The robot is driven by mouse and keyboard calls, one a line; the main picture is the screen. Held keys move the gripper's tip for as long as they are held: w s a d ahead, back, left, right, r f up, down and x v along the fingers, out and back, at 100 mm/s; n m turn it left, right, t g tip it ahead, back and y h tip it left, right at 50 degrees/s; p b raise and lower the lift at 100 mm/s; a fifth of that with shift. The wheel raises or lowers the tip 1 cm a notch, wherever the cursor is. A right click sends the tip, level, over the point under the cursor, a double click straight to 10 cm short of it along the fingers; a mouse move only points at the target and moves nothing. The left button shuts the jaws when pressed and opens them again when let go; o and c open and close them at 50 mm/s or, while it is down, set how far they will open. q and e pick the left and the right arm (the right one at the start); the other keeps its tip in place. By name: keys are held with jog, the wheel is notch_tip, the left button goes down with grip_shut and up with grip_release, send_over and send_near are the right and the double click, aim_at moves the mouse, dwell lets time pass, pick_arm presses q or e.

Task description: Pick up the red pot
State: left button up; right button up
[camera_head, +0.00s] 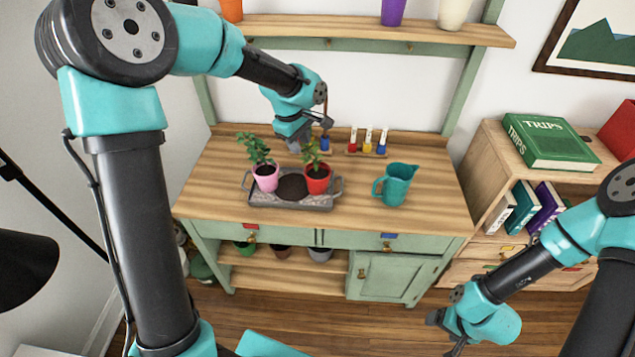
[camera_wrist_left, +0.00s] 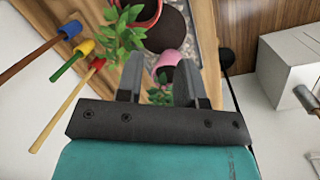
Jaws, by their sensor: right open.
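The red pot (camera_head: 317,181) holds a leafy green plant and stands on the right part of a grey tray (camera_head: 250,200) on the wooden bench. Its rim also shows at the top of the left wrist view (camera_wrist_left: 148,22), partly cut off by the frame edge. My left gripper (camera_head: 303,143) is behind and above the pots. Its fingers (camera_wrist_left: 160,72) are apart with nothing held between them, pointing nearer the pink pot (camera_head: 266,178) than the red one. My right gripper (camera_head: 447,332) is open and empty, low at the right, in front of the bench and away from the pots.
A teal pitcher (camera_head: 397,184) stands to the right. Several colour-tipped tools (camera_head: 367,143) stand at the back. A shelf (camera_head: 370,31) crosses above. A book cabinet (camera_head: 490,150) is at the right. The bench's right front is clear.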

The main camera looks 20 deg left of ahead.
pick_arm(q)
jog(key=shift+w+a+r+n, duration=0.1)
jog(key=shift+a+r+n, duration=0.05)
jog(key=shift+r, duration=0.3)
jog(key=shift+a+r+n, duration=0.1)
jog(key=shift+r+n, duration=0.05)
jog(key=shift+r, duration=0.25)
send_over(309, 178)
notch_tip(309, 178, down, 12)
jog(key=shift+s+a+r, duration=0.25)
jog(key=shift+a, duration=0.1)
jog(key=f, duration=0.5)
jog(key=shift+w+d+f, duration=0.3)
jog(key=shift+d+f, duration=0.05)
grip_shut()
